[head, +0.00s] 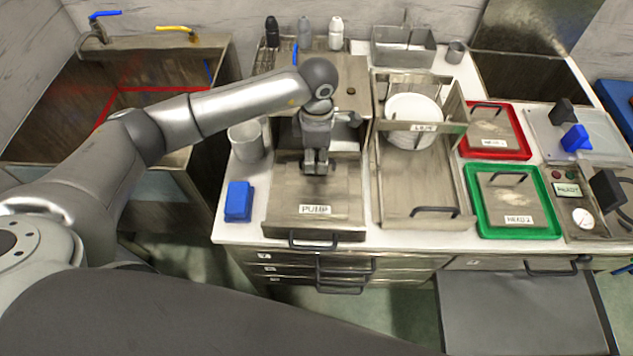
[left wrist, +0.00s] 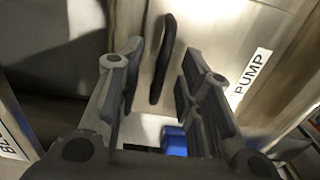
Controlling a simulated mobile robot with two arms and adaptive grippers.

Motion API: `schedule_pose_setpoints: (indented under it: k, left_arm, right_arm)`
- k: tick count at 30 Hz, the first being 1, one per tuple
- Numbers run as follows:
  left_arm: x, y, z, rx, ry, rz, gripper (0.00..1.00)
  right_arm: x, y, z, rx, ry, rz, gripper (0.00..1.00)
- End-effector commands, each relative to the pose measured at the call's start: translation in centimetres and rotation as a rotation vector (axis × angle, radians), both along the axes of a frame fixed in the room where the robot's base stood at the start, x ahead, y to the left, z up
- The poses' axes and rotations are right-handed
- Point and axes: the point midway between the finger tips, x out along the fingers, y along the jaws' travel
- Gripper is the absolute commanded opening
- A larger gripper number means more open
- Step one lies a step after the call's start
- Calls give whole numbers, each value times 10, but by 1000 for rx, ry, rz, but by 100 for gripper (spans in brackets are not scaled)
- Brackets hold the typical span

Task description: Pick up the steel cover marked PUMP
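The steel cover marked PUMP (head: 345,205) lies flat on the left part of the white counter, its label near the front edge. My left gripper (head: 316,168) points down over the back half of the cover and hides part of it. In the left wrist view the cover (left wrist: 225,45) fills the upper right with its PUMP label. Its black bar handle (left wrist: 163,58) shows between the two spread fingers of my left gripper (left wrist: 160,62), with gaps on both sides. The gripper is open and empty. My right gripper is not in view.
A blue block (head: 239,201) and a grey cup (head: 246,141) stand left of the cover. On the right are a steel unit with a white round pot (head: 413,108), a red tray (head: 521,150) and a green tray (head: 551,230). Drawers with handles are below the counter.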

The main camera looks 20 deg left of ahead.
Motion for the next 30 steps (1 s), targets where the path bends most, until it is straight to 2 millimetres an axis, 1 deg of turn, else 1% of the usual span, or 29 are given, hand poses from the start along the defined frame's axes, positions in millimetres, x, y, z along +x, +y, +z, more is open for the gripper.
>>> schedule_pose_setpoints:
  k: [1,3,6,11,14,19,20,30]
  left_arm:
    - [-1,-1,-6,-1,3,-1,34]
    - [0,-1,-12,-1,1,-2,34]
    - [0,-1,-16,-1,0,-2,34]
    - [0,-1,-17,-1,-1,-2,34]
    - [0,-1,-16,-1,-1,-2,23]
    - [0,-1,-16,-1,-1,-2,1]
    - [0,-1,-16,-1,-1,-2,0]
    - [1,-1,-15,-2,-3,-2,0]
  right_arm:
    - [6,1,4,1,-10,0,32]
    - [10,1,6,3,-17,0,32]
    - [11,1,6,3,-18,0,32]
    - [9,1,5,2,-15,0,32]
    - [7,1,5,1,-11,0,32]
    - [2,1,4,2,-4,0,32]
    - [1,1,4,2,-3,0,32]
    - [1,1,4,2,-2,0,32]
